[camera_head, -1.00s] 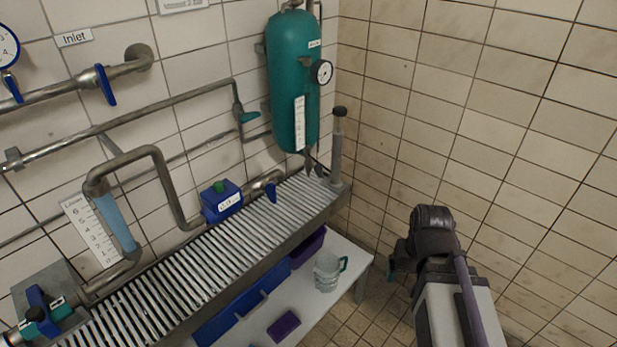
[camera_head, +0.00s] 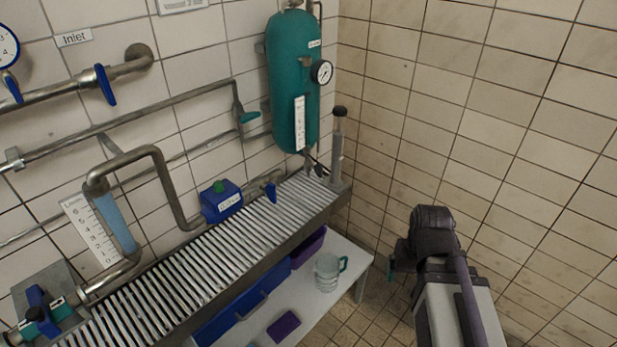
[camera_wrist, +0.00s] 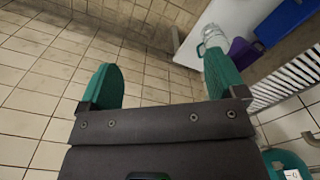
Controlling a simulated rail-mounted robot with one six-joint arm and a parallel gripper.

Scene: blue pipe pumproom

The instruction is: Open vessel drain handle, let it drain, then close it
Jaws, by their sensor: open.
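The green vessel (camera_head: 292,85) hangs on the wall near the corner in the head view, with a round gauge and a white scale strip on it. A small dark fitting (camera_head: 317,168) shows below its bottom, above the grating; the drain handle's exact shape and position are too small to tell. My gripper (camera_head: 391,274) is at the right, low and well away from the vessel, by the right wall. In the wrist view my gripper (camera_wrist: 160,72) has its two green fingers wide apart with nothing between them. Part of the vessel (camera_wrist: 287,165) shows at the bottom right there.
A metal grating (camera_head: 205,262) runs below the pipes. A clear jug (camera_head: 327,272) with a green handle stands on the white lower shelf (camera_head: 345,262), beside blue and purple bins. A grey post (camera_head: 337,150) with a dark top stands right of the vessel. The floor before my gripper is clear.

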